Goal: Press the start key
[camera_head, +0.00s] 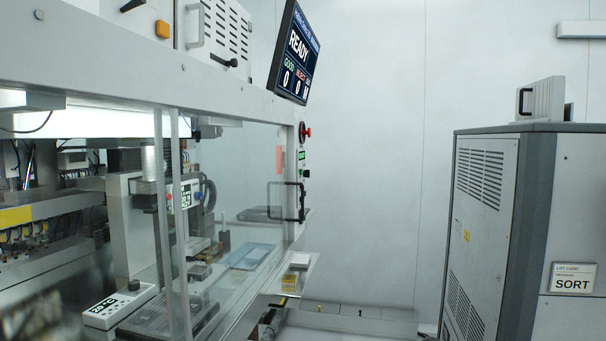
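A narrow control panel (302,165) sits on the right end post of the test handler, seen almost edge-on. It has a red mushroom button (307,132) at the top and a small green-lit display (301,155) below it. A small green button (307,174) sticks out under the display; I cannot read a label on it, so I cannot tell if it is the start key. The monitor (297,55) above reads READY, with GOOD and REJECT counts of 0. I cannot make out my gripper in this view.
A clear door with a black handle (286,201) closes the handler's front. A grey cabinet (490,220) with a SORT card (572,278) stands at right. The floor between looks mostly free.

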